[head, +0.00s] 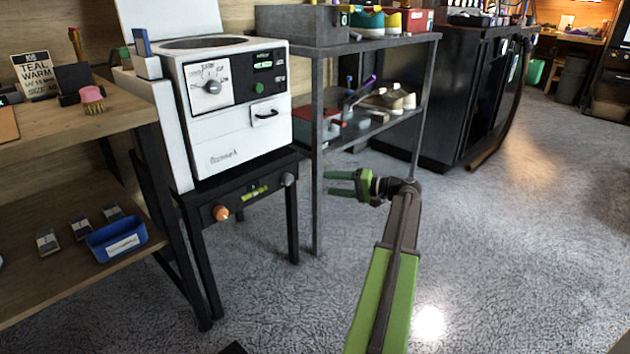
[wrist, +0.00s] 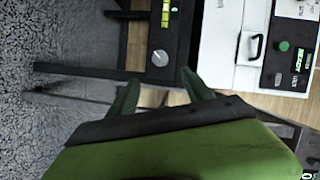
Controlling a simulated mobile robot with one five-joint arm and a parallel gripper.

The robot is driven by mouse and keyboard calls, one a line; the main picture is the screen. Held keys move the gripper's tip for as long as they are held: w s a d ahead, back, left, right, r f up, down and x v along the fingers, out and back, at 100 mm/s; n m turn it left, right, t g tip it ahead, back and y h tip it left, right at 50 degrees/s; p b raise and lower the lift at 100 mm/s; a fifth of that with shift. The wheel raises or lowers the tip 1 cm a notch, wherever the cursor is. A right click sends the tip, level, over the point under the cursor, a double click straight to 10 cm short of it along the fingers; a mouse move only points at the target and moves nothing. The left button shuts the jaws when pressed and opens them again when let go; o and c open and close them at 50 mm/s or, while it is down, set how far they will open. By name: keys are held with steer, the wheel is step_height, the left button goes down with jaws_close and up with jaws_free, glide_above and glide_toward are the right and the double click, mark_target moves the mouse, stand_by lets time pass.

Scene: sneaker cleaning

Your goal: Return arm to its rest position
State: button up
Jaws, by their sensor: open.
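My gripper (head: 338,184) is at the end of my green arm, over the grey floor in front of the metal shelf. Its two green fingers point left toward the white machine and are apart, with nothing between them. In the wrist view my gripper (wrist: 160,92) shows two spread green fingertips, and the view is turned sideways. The white machine (head: 235,135) with a dial and a green button stands on a black stand (head: 250,200). Its front also shows in the wrist view (wrist: 225,45). A gap separates my gripper from the stand.
A metal shelf (head: 318,150) holding shoes (head: 392,99) stands just behind my gripper. A wooden bench (head: 60,135) at the left has a pink brush (head: 92,96) on top and a blue bin (head: 118,239) on its lower shelf. The floor (head: 510,260) at the right is clear.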

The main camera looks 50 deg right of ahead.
steer(key=shift+v, duration=1.1)
steer(key=w+a+f+n+g+y+p, duration=0.1)
steer(key=w+a+n+g+p, duration=0.3)
steer(key=a, duration=0.8)
steer(key=w+a+f+g+p, duration=0.25)
steer(key=w+a, duration=0.35)
steer(key=a, duration=0.5)
steer(key=w+a+f+n+g+y+p, duration=0.1)
steer(key=w+a+g+p, duration=0.3)
steer(key=a, duration=0.8)
steer(key=s+a+r+n+g+h+p, duration=0.1)
steer(key=s+a+n+g+h+p, duration=0.2)
steer(key=a, duration=1)
steer(key=s+a+r+n+g+h+p, duration=0.1)
steer(key=s+a+n+g+h+p, duration=0.2)
steer(key=a, duration=0.9)
step_height(320, 180, up, 37)
steer(key=t+p, duration=0.1)
steer(key=p, duration=3.7)
steer(key=shift+w+a+r+h+p, duration=0.15)
steer(key=shift+w+a+h+p, duration=0.05)
steer(key=shift+w+h+p, duration=0.2)
